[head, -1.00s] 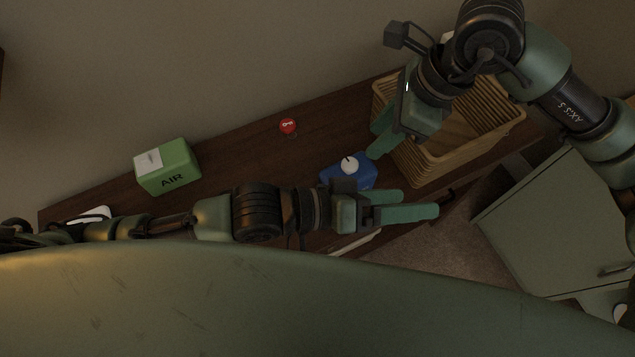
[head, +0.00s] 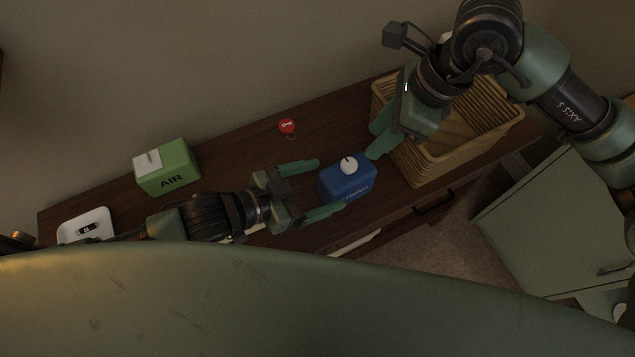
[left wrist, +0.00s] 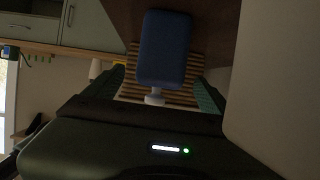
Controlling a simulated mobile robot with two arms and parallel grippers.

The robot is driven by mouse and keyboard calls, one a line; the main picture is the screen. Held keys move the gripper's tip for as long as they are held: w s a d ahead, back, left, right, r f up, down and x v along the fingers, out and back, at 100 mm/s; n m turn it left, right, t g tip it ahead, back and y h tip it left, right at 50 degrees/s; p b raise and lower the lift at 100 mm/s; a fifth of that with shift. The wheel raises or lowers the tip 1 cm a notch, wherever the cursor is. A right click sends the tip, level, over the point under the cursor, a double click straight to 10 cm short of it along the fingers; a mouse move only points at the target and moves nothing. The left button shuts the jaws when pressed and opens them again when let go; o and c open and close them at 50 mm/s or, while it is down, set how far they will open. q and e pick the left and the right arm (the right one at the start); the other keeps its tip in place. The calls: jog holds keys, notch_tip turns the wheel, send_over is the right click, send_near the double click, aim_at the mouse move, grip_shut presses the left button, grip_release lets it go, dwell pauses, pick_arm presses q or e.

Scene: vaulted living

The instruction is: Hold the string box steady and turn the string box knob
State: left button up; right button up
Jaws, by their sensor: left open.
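The string box is a blue box (head: 346,186) on the brown wooden cabinet top, with a white round knob (head: 349,165) on its upper side. In the left wrist view the blue box (left wrist: 163,48) lies between the fingers, with the white knob (left wrist: 154,97) at its lower end. My left gripper (head: 331,186) is open at the box's left, its two fingers reaching toward either side of it; no grip shows. My right gripper (head: 373,142) is above and right of the box, close to the knob in the picture. Its two fingers look spread apart, with nothing between them.
A wicker basket (head: 421,171) stands right of the box, behind my right gripper. The cabinet's front edge with a dark handle (head: 434,203) lies below.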

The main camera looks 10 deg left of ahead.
aim_at(347, 178)
pick_arm(q)
jog(key=x, duration=0.7)
jog(key=shift+w+d+f, duration=0.1)
jog(key=shift+d, duration=0.05)
